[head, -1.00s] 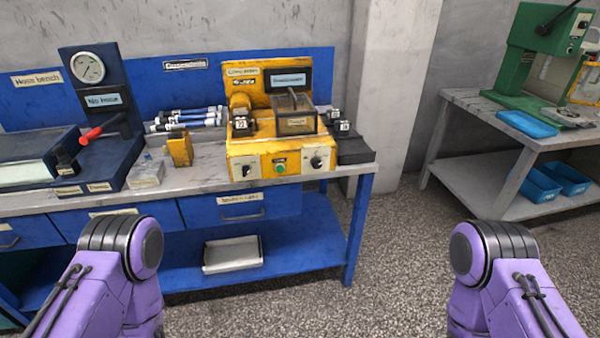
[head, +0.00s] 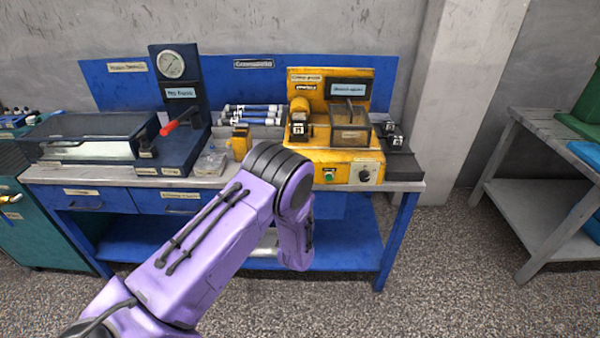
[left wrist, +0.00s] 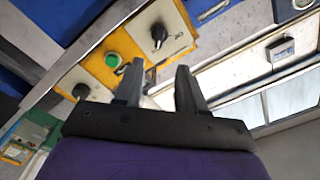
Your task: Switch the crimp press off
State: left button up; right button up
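The yellow crimp press (head: 345,160) stands on the bench at the right. Its front panel shows a green button (head: 329,175) and a black rotary knob (head: 365,175). My left arm covers the left end of that panel. In the left wrist view the green button (left wrist: 113,60) sits between two black knobs, one on a pale plate (left wrist: 158,35) and one on the other side (left wrist: 80,91). My left gripper (left wrist: 159,68) has its fingers apart and empty, pointing toward the panel without visible contact; it is hidden in the head view. My right gripper is out of view.
The grey bench (head: 405,186) has blue drawers under it. A dark gauge stand (head: 183,120) with a red lever is left of the press. A clear-sided box (head: 350,136) sits on the press. Another table (head: 545,130) stands right, with open floor between.

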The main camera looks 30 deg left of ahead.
pick_arm(q)
jog(key=p+x, duration=0.1)
jog(key=x, duration=0.9)
jog(key=shift+f, duration=0.2)
jog(key=shift+c, duration=0.3)
grip_shut()
